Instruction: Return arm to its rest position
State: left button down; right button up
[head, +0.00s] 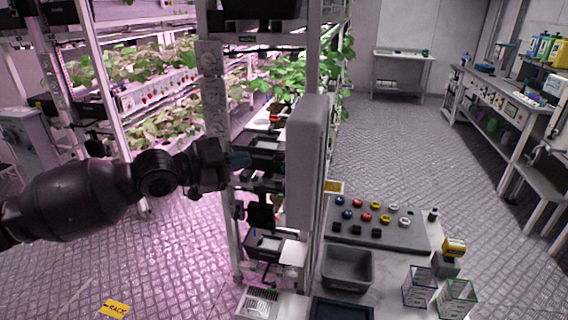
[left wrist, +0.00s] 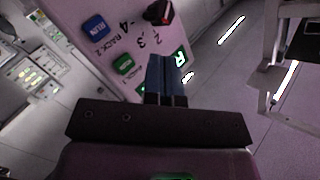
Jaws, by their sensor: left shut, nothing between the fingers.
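My left arm comes in from the left in the head view, stretched out level toward the rack post. In the left wrist view the two blue fingers (left wrist: 167,75) are together and hold nothing. Behind them is a pale control panel (left wrist: 85,15) marked RACK 2, with a blue RUN button (left wrist: 95,28), a green button (left wrist: 123,64), a dark knob (left wrist: 158,13) with a red part, and a lit green sign (left wrist: 180,58). I cannot tell whether the fingers touch the panel. My right gripper is not in view.
Plant racks (head: 215,100) stand close to my left arm. A bench at the front right holds a grey board with coloured knobs (head: 380,222), a grey bin (head: 347,267) and wire baskets (head: 457,298). A long side bench (head: 500,105) stands far right. The aisle floor (head: 410,150) is clear.

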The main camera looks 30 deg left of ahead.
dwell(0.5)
pick_arm(q)
notch_tip(320, 180, down, 20)
jog(key=s+a+n+t+y, duration=0.1)
jog(key=s+a+n+y, duration=0.15)
jog(key=n+y, duration=0.3)
jog(key=s+d+f+n+g+y, duration=0.1)
jog(key=s+d+f+n, duration=0.2)
jog(key=s+f, duration=0.5)
jog(key=s+d+f+n+g+y+b, duration=0.1)
jog(key=s+d+f+n, duration=0.3)
jog(key=f, duration=0.7)
jog(key=s+d+g+y, duration=0.1)
jog(key=s+d, duration=0.1)
jog(key=s, duration=0.2)
jog(key=shift+s+b, duration=0.3)
jog(key=shift+s, duration=0.05)
jog(key=shift+f, duration=0.1)
dwell(2.4)
